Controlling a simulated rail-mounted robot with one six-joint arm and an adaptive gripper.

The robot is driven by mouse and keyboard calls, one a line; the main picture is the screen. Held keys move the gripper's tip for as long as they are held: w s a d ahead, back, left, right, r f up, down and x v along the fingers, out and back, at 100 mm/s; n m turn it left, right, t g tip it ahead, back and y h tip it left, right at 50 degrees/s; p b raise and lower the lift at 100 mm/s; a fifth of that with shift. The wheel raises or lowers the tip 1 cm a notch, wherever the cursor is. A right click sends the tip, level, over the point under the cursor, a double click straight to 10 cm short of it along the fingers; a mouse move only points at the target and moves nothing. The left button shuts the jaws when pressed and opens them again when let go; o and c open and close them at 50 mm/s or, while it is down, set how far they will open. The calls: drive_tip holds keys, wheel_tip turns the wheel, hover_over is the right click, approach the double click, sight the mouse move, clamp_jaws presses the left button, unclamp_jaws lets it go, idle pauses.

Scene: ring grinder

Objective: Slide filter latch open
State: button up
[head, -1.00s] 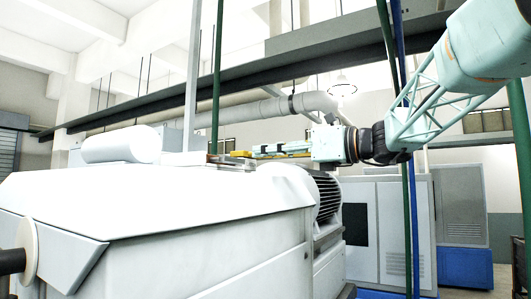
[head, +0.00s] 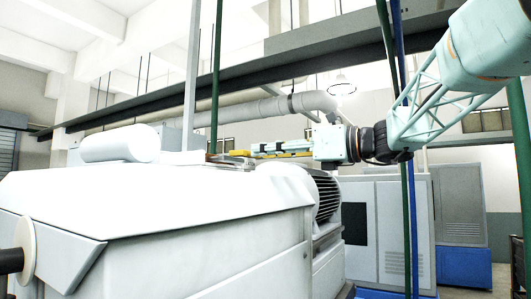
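My gripper (head: 252,151) is in the head view, at the end of my arm, which reaches in from the right. It is low over the far edge of the white machine housing (head: 170,195). It points left, its light teal and yellow parts seen from the side. Its fingertips are beside a small metal fitting (head: 232,162) on top of the housing. The fitting is too small to tell whether it is the filter latch, or whether the fingers touch it. The finger gap is hidden at this angle.
A white cylinder (head: 118,148) lies on the housing at the left. A ribbed motor (head: 327,196) is below my arm. Thin upright green (head: 215,90) and blue (head: 411,200) poles stand near the arm. Grey cabinets (head: 390,228) stand behind at the right. A large pipe (head: 265,108) runs above.

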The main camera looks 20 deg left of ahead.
drive_tip(key=v, duration=1.1)
drive_tip(key=shift+d, duration=0.25)
drive_tip(key=shift+s, duration=0.15)
idle(0.4)
drive_tip(key=s+d+f+n+h+b, duration=0.3)
drive_tip(key=s+f, duration=0.4)
drive_tip(key=f, duration=0.3)
drive_tip(key=s+d+f+n+h+b, duration=0.25)
drive_tip(key=s+f, duration=0.45)
drive_tip(key=f, duration=0.4)
drive_tip(key=s+d+f+n+h+b, duration=0.3)
drive_tip(key=s+f, duration=0.4)
drive_tip(key=f, duration=0.3)
drive_tip(key=s+d+f+n+h+b, duration=0.3)
drive_tip(key=s+d+f, duration=0.5)
drive_tip(key=f, duration=0.3)
drive_tip(key=s+d+f+n+h+b, duration=0.3)
drive_tip(key=s+d+f+n+b, duration=0.1)
drive_tip(key=s+d+f, duration=0.4)
drive_tip(key=s+d+f+n+h+b, duration=0.3)
drive_tip(key=s+d+f+n, duration=0.2)
drive_tip(key=f, duration=0.8)
drive_tip(key=s+d, duration=0.3)
drive_tip(key=shift+d+f, duration=0.35)
drive_tip(key=shift+d, duration=0.05)
drive_tip(key=shift+r, duration=0.15)
